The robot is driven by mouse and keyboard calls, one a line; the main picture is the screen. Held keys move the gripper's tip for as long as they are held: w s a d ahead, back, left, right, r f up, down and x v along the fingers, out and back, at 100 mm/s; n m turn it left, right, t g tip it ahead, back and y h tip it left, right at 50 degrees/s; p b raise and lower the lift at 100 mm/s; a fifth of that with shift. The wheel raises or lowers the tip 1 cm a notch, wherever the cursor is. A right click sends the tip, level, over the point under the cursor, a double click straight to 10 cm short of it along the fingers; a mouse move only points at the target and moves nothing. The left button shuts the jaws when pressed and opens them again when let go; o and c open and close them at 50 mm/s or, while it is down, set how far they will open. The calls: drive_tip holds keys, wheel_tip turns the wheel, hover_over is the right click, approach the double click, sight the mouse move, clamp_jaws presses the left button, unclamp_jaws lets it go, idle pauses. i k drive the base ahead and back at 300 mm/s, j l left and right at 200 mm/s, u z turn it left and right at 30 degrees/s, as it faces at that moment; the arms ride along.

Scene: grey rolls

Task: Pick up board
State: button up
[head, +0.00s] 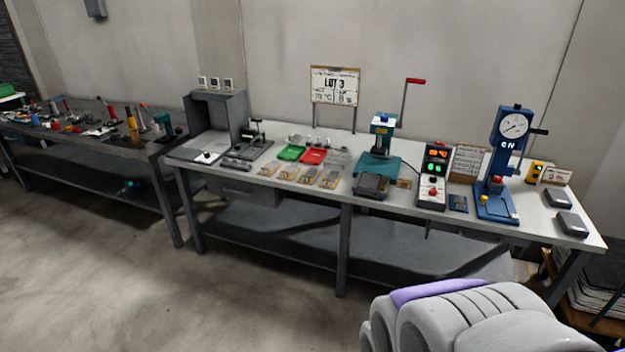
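Several things could be the board, and I cannot tell which one is meant. A small dark blue flat board (458,203) lies on the light-topped bench between the control box and the blue press. A white sign board (335,86) reading "LOT 3" stands on two posts at the back of the bench. Several small tan plates (308,176) lie in a row near the front edge. My gripper cannot be made out in this view, and nothing is seen held.
The light-topped bench (220,177) carries a green press (378,160), a control box (433,175), a blue gauge press (507,160), and red and green trays (313,157). A dark cluttered bench (95,145) stands left. The floor (110,270) in front is clear at left.

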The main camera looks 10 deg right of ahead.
sight(330, 181)
drive_tip(key=i+l+u, duration=0.2)
drive_tip(key=u, duration=0.3)
drive_tip(key=i+l+u, duration=0.25)
drive_tip(key=u, duration=0.25)
drive_tip(key=i+l, duration=0.15)
drive_tip(key=l, duration=0.2)
drive_tip(key=i+l+u, duration=0.1)
drive_tip(key=l, duration=0.25)
drive_tip(key=i+l, duration=0.2)
drive_tip(key=l, duration=0.2)
drive_tip(key=i+l, duration=0.15)
drive_tip(key=l, duration=0.2)
drive_tip(key=i+l+u, duration=0.1)
drive_tip(key=l, duration=0.3)
drive_tip(key=i+l, duration=0.15)
drive_tip(key=l, duration=0.2)
drive_tip(key=i+l+u, duration=0.1)
drive_tip(key=l, duration=0.3)
drive_tip(key=i+l, duration=0.15)
drive_tip(key=l, duration=0.25)
